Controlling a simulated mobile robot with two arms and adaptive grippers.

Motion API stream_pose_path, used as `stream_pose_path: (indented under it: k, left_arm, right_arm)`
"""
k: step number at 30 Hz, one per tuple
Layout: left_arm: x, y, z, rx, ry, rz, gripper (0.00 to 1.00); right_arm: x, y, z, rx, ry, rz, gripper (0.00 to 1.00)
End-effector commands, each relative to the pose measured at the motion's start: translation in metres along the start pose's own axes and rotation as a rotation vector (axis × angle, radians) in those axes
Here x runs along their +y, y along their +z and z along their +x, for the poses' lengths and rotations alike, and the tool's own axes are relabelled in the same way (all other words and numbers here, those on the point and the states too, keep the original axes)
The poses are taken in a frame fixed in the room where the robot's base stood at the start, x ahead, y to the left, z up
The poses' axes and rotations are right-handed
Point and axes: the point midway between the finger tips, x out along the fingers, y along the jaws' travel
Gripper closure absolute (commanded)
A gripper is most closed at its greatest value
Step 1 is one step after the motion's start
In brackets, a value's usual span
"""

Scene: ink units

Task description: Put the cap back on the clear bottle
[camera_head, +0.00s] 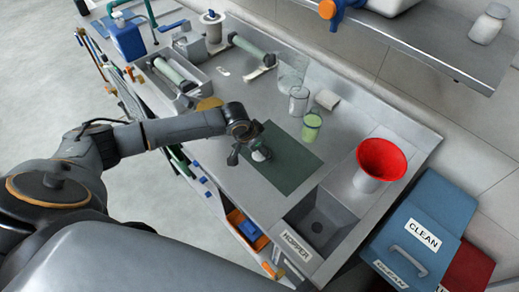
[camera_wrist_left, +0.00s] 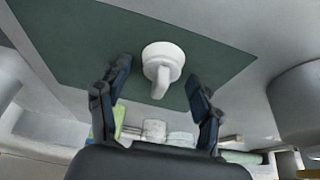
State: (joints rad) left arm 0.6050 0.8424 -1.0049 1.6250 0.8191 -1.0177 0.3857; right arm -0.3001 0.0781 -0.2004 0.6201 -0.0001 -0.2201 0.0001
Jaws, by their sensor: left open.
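A white cap-like piece with a short spout (camera_wrist_left: 162,66) sits on the dark green mat (camera_wrist_left: 80,40); it also shows in the head view (camera_head: 261,154). My left gripper (camera_wrist_left: 158,84) is open, with one finger on each side of the white piece and visible gaps between. In the head view the left gripper (camera_head: 247,148) is over the mat's left part. A clear vessel (camera_head: 299,99) and a larger clear vessel (camera_head: 291,72) stand behind the mat; I cannot tell which is the clear bottle. My right gripper is not in view.
A cup with green contents (camera_head: 311,127) stands at the mat's back edge. A red funnel (camera_head: 381,159) and the hopper basin (camera_head: 320,222) are to the right. A blue bin marked CLEAN (camera_head: 440,205) is beyond them. A shelf (camera_head: 430,35) hangs above the back.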

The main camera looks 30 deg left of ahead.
Motion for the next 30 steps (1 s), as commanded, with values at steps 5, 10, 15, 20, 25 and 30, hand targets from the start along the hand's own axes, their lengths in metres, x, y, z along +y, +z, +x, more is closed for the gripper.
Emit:
stream_pose_path:
  k: [5, 10, 15, 20, 25, 30]
  left_arm:
    - [0.0001, 0.0001, 0.0005, 0.0, 0.0, 0.001, 0.35]
    - [0.0, 0.0002, 0.0003, 0.0, 0.0, 0.0, 0.43]
    - [0.0, 0.0003, 0.0003, -0.001, 0.0, 0.0, 0.69]
    - [0.0, 0.0004, 0.0003, -0.001, 0.0, 0.0, 0.69]
    - [0.0, 0.0003, 0.0001, -0.001, 0.0, 0.0, 0.69]
    - [-0.0006, -0.0021, -0.0052, 0.0, -0.001, 0.0, 0.7]
  right_arm:
    - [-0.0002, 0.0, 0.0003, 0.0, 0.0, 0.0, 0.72]
    - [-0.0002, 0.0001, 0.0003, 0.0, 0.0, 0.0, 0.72]
    - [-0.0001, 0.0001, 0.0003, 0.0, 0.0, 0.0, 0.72]
    - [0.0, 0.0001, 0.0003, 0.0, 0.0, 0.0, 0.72]
    - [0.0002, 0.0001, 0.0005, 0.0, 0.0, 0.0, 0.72]
    - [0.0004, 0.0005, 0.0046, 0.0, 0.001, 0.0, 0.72]
